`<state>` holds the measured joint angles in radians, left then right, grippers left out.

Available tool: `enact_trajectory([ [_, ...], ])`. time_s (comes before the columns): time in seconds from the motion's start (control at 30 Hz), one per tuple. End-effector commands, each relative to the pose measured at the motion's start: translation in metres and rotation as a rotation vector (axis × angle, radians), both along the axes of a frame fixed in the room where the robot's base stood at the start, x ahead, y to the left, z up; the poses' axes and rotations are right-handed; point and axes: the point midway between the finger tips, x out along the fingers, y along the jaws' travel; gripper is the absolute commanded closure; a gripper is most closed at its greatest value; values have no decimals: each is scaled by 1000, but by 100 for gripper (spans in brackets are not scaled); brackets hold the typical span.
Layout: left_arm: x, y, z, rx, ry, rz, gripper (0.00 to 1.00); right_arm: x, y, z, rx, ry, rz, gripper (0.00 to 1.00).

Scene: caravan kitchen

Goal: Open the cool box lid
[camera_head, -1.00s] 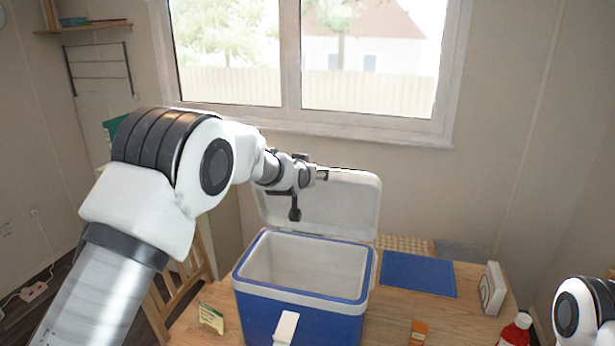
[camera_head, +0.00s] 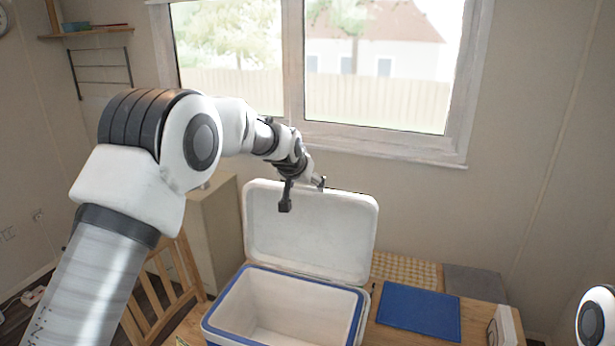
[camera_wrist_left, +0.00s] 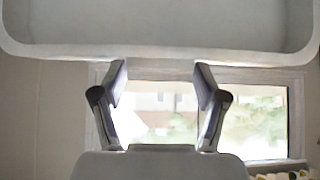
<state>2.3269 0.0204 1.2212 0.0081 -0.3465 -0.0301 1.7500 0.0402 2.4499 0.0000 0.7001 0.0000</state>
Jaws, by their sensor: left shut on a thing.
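The cool box (camera_head: 285,305) is blue with a white liner and stands on the table in the head view. Its white lid (camera_head: 312,235) stands raised, roughly upright, at the back of the box, and the inside of the box is exposed and looks empty. My left gripper (camera_head: 318,183) is at the lid's top edge, shut on it. In the left wrist view the lid (camera_wrist_left: 165,50) spans the top, with the fingertips of my left gripper (camera_wrist_left: 161,72) at its rim. My right gripper is out of view; only part of my right arm shows at the right edge.
A blue mat (camera_head: 420,311) lies on the wooden table to the right of the box, with a white box (camera_head: 503,328) beyond it. A wooden chair (camera_head: 170,285) stands at left. The window (camera_head: 375,75) and wall are behind the lid.

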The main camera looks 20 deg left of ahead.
Motion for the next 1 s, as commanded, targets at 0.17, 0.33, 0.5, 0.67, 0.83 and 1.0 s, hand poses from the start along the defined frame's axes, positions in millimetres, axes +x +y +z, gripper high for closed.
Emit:
enact_trajectory([
  [0.17, 0, 0, 0, 0, 2, 0, 90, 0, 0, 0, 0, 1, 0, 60],
  [0.33, 0, 0, 1, 1, 0, -1, 90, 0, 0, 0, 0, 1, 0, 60],
  [0.5, 0, 0, 1, 1, 0, -1, 2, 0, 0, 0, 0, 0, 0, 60],
  [0.67, 0, 0, 1, 1, 0, -1, 2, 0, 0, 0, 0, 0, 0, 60],
  [0.83, -3, 0, 6, 1, -2, -1, 2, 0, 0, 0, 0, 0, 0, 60],
  [1.0, -25, 0, 29, 0, -3, 0, 2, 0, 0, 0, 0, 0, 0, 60],
])
